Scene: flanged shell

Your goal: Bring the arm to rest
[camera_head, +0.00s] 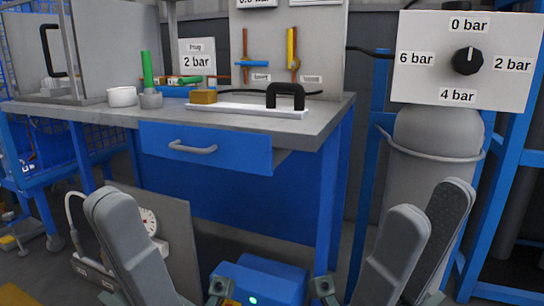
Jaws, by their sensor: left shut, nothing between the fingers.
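My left gripper (108,208) shows at the lower left. Its fingers are together, pointing up, with nothing seen between them. My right gripper (431,203) shows at the lower right. Its two fingers stand apart with an empty gap between the tips. Both grippers appear in front of the workbench (330,130) and hold nothing. The lower parts of both arms run out of the bottom of the view.
On the bench are a white cup (122,96), a green-handled part (147,80), a brass block (204,97) and a black handle (286,95) on a white strip. A grey cylinder (432,150) under a pressure dial panel (467,60) stands right. A gauge panel (180,225) stands low left.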

